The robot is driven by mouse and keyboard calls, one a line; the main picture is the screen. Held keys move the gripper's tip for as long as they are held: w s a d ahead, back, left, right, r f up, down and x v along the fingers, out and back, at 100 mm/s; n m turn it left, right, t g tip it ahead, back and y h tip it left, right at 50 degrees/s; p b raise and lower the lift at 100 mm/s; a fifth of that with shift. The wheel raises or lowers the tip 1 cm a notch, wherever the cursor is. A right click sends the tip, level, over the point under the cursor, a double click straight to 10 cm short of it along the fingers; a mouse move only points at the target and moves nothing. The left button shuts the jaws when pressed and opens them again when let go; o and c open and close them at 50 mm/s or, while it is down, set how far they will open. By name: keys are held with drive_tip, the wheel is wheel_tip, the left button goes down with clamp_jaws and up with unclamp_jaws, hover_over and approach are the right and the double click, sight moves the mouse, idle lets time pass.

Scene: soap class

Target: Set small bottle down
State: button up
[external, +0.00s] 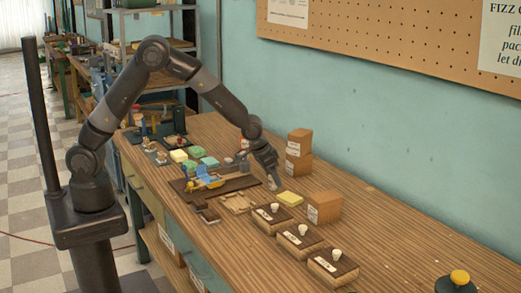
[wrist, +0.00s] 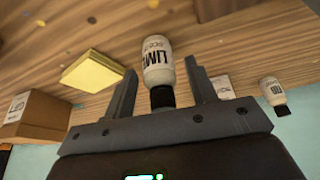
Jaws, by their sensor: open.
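A small white bottle with a dark cap, labelled LIME (wrist: 157,62), is between the two fingers of my gripper (wrist: 160,66) in the wrist view. That view is upside down, and the bottle looks upright, with its base at the wooden bench top. My gripper is open, with a gap visible on both sides of the bottle. In the external view my gripper (external: 272,183) is low over the bench, left of the yellow block (external: 290,198); the bottle is too small there to make out clearly.
Another small white bottle (wrist: 272,92) stands nearby in the wrist view. Cardboard boxes (external: 299,163) are stacked by the wall, and one more box (external: 324,208) is to the right. Several dark-topped boxes with white cups (external: 303,229) line the bench front. The bench's right side has free room.

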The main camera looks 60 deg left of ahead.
drive_tip(key=d+v, duration=0.1)
drive_tip(key=v, duration=1)
drive_tip(key=s+a+r+n, duration=0.1)
drive_tip(key=s+a+r, duration=1.1)
drive_tip(key=a, duration=0.2)
drive_tip(key=s+a+r, duration=0.1)
drive_tip(key=s+a, duration=0.3)
drive_tip(key=s, duration=0.5)
drive_tip(key=s+a+r+t, duration=0.1)
drive_tip(key=s+a, duration=0.4)
drive_tip(key=s, duration=0.5)
drive_tip(key=shift+s+r+n+y, duration=0.15)
drive_tip(key=shift+s+n+y, duration=0.1)
drive_tip(key=shift+n+y, duration=0.15)
